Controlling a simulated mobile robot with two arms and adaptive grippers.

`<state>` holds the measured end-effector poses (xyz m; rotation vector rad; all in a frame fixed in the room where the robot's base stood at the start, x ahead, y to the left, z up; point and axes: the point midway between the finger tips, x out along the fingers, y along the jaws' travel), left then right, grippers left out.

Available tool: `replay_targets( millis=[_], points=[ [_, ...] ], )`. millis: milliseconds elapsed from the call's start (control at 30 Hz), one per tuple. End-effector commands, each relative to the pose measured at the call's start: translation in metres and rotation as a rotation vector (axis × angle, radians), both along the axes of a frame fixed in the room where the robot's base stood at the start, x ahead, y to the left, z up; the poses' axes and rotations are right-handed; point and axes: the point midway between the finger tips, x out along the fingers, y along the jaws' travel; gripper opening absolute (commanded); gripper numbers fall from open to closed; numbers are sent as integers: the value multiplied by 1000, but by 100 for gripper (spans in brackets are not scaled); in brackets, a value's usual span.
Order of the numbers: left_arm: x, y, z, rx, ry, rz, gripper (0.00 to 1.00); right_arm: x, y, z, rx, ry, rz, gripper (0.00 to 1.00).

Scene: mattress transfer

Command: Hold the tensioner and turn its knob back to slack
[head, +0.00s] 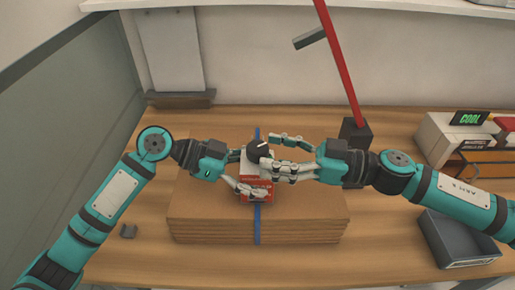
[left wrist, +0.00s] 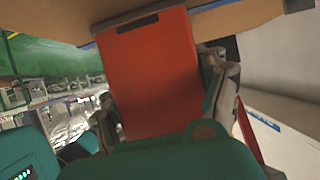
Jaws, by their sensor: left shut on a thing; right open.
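The tensioner (head: 257,193) is a red and white block on the blue strap (head: 257,235), on top of a stack of flat brown sheets (head: 205,213). Its dark round knob (head: 254,154) is on its upper end and carries a white mark. My left gripper (head: 250,173) is shut on the tensioner's body from the left. In the left wrist view the red body (left wrist: 155,75) sits between the fingers. My right gripper (head: 275,153) is open, its fingers reaching in from the right beside the knob. I cannot tell whether they touch it.
A red pole (head: 343,70) rises from a dark block (head: 355,132) behind my right arm.

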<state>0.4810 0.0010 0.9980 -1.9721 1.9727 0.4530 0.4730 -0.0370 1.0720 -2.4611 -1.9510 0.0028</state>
Motion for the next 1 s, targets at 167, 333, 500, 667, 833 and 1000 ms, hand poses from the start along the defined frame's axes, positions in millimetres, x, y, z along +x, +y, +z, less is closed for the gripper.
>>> replay_targets(
  millis=[167, 333, 500, 667, 833, 1000],
  points=[
    [0, 0, 3, -5, -4, 1, 13, 6, 26, 1, 2, 0, 2, 64],
    [0, 0, 3, -5, -4, 1, 13, 9, 36, 1, 0, -2, 0, 64],
    [0, 0, 3, -5, -4, 1, 13, 9, 37, 0, 0, -1, -1, 64],
    [0, 0, 3, -5, -4, 1, 13, 9, 36, 0, 0, -1, -1, 57],
    [0, 0, 3, -5, -4, 1, 13, 9, 36, 0, 0, -1, -1, 35],
    [0, 0, 3, -5, -3, 0, 13, 9, 36, 0, 0, -1, -1, 13]
  ],
)
